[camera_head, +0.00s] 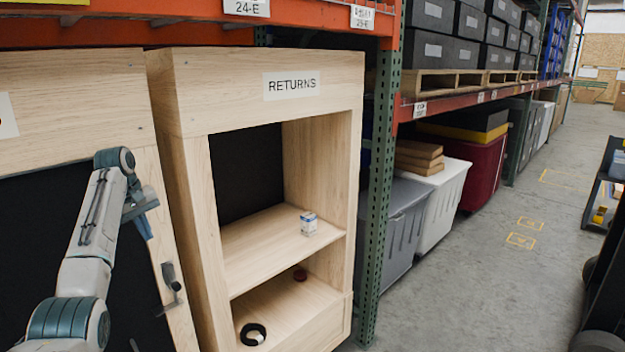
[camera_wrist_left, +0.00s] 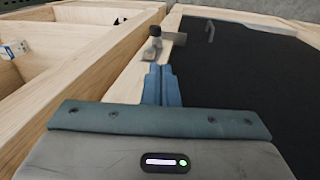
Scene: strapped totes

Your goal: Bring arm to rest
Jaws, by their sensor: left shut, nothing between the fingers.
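My left arm comes in from the left in the head view. Its gripper (camera_head: 147,226) is in front of the left wooden cabinet, beside the edge of the RETURNS cabinet. The left wrist view shows its two blue fingers (camera_wrist_left: 161,84) pressed together with nothing between them. Ahead of the fingertips in that view is a metal latch (camera_wrist_left: 155,45) on the wooden frame; it also shows in the head view (camera_head: 171,280), below the gripper. I cannot tell how near the fingers are to it. My right gripper is not in view.
The wooden RETURNS cabinet (camera_head: 345,83) stands open. A green rack post (camera_head: 379,190) and grey tote (camera_head: 403,222) stand right. The aisle floor (camera_head: 480,270) is clear.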

